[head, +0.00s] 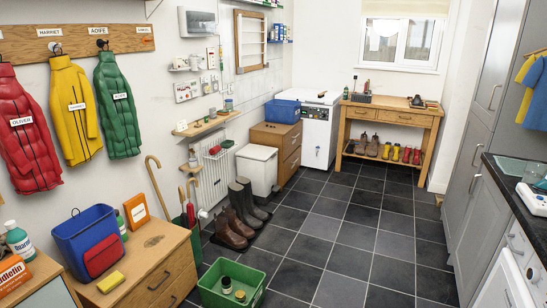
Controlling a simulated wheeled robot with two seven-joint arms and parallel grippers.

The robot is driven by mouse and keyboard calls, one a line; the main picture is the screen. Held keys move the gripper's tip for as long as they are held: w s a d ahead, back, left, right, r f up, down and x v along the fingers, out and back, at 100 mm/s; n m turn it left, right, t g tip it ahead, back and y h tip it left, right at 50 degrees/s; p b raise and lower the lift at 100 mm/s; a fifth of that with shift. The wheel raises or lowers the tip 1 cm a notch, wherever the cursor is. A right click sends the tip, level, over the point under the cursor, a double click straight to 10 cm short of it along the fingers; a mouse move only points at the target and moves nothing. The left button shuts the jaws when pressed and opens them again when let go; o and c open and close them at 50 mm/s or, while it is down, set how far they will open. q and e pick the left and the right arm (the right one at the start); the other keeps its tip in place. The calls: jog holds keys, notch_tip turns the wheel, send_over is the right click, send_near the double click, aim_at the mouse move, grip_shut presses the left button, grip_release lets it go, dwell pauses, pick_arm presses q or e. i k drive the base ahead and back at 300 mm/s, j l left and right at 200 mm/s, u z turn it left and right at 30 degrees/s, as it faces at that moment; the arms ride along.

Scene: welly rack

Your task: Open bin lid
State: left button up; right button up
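A cream-white bin (258,178) stands on the floor against the left wall, between the radiator and a wooden drawer unit. Its flat lid (257,152) looks closed, lying level on top. The bin's front and one side show; boots stand in front of its lower left part. Neither of my grippers is in view.
Brown and dark boots (235,218) stand on the floor in front of the bin. A green crate (231,284) sits nearer on the tiles. The tiled floor (340,235) is clear to the right.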

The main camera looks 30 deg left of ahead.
aim_at(252, 152)
jog(key=i+u, duration=0.1)
jog(key=i, duration=1.95)
jog(key=i+u, duration=0.15)
jog(key=i, duration=0.75)
jog(key=i+l+u, duration=0.1)
jog(key=i, duration=0.8)
jog(key=l, duration=0.1)
